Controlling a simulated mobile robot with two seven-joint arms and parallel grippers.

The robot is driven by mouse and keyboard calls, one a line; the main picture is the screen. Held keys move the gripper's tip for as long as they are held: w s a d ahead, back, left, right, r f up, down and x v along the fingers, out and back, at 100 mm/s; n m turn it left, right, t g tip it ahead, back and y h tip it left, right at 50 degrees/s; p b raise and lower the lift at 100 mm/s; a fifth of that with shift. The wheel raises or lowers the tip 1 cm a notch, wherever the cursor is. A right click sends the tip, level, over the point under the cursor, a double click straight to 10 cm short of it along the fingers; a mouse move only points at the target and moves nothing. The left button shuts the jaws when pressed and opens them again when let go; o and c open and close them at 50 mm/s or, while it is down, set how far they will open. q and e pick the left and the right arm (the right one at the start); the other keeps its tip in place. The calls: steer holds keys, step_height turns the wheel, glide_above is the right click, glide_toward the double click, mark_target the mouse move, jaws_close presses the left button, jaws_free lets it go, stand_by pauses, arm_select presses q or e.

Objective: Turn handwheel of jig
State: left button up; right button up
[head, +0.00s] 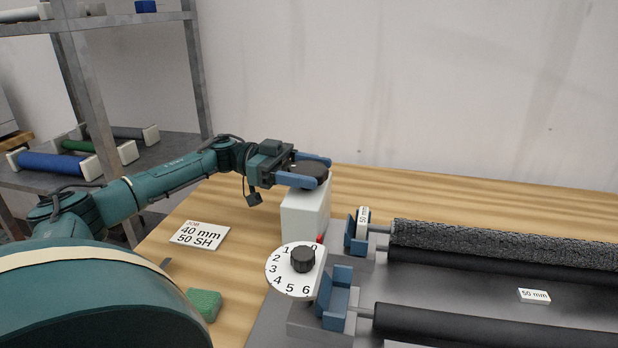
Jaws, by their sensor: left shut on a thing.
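The jig stands on the wooden table at the right, with a grey base, blue roller supports and dark rollers. Its dark round handwheel (309,174) sits on top of a pale grey block (305,213). My left gripper (311,171) reaches in from the left with its blue fingers on both sides of the handwheel, shut on it. A white dial (287,276) numbered around its rim, with a black knob (303,259) on it, is in front of the block. My right gripper is not in view.
A job card (200,235) reading "40 mm 50 SH" and a green block (204,304) lie on the table at the left. A textured roller (500,243) lies across the right. A label (534,295) reads "50 mm". A shelf (165,160) with rollers stands at the far left.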

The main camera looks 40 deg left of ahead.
arm_select(q)
steer(key=shift+m+g+p, duration=0.35)
steer(key=shift+m+g, duration=0.25)
steer(key=shift+g, duration=0.3)
steer(key=o, duration=1)
steer(key=b+v, duration=0.1)
steer(key=v, duration=1.2)
steer(key=shift+f+b, duration=0.2)
steer(key=shift+b, duration=0.1)
